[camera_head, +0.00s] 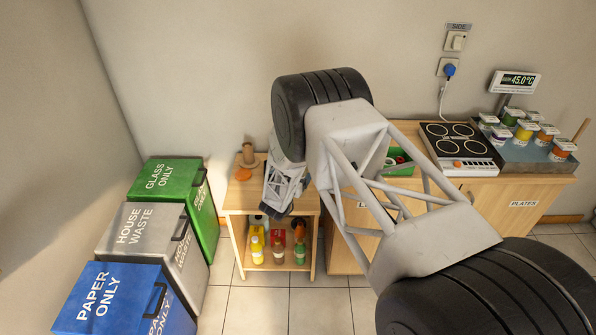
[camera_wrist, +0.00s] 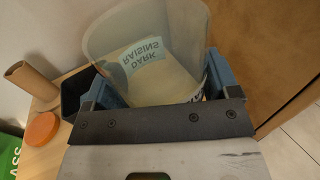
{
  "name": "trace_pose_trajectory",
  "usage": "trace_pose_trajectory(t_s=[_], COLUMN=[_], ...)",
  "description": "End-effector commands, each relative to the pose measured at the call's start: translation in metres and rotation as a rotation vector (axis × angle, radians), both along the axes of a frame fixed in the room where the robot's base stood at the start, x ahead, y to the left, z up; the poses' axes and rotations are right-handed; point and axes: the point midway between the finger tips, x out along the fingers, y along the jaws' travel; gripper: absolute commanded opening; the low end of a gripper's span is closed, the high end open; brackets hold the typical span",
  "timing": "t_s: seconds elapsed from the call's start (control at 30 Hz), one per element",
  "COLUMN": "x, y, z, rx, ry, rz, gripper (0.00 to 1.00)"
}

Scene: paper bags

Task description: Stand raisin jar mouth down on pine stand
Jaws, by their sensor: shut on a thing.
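The raisin jar (camera_wrist: 178,62) is a clear, pale jar with a light-blue label reading "DARK RAISINS". My gripper (camera_wrist: 164,84) is shut on it, with a blue finger on either side. I cannot tell which way its mouth faces or whether its base touches anything. The wooden stand (camera_head: 238,197), which I take for the pine stand, is a small light-wood table with a lower shelf. Its top also shows in the wrist view (camera_wrist: 62,142). My arm hides much of the stand's right side and the jar in the head view.
An orange lid (camera_wrist: 43,129) and a cardboard tube (camera_wrist: 33,82) are on the stand's left. A dark container (camera_wrist: 76,92) is close beside the left finger. Several bottles (camera_head: 278,247) fill the lower shelf. Bins (camera_head: 160,222) stand left; a wooden cabinet (camera_head: 520,200) stands right.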

Motion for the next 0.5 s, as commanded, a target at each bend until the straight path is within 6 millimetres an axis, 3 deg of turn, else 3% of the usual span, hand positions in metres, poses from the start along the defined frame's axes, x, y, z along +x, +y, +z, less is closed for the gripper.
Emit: trace_pose_trajectory(t_s=[0.2, 0.5], x=[0.001, 0.001], y=[0.0, 0.001], z=[-0.014, -0.019], rx=[0.0, 0.0], ry=[0.0, -0.002], rz=[-0.053, -0.075], gripper=[0.44, 0.44])
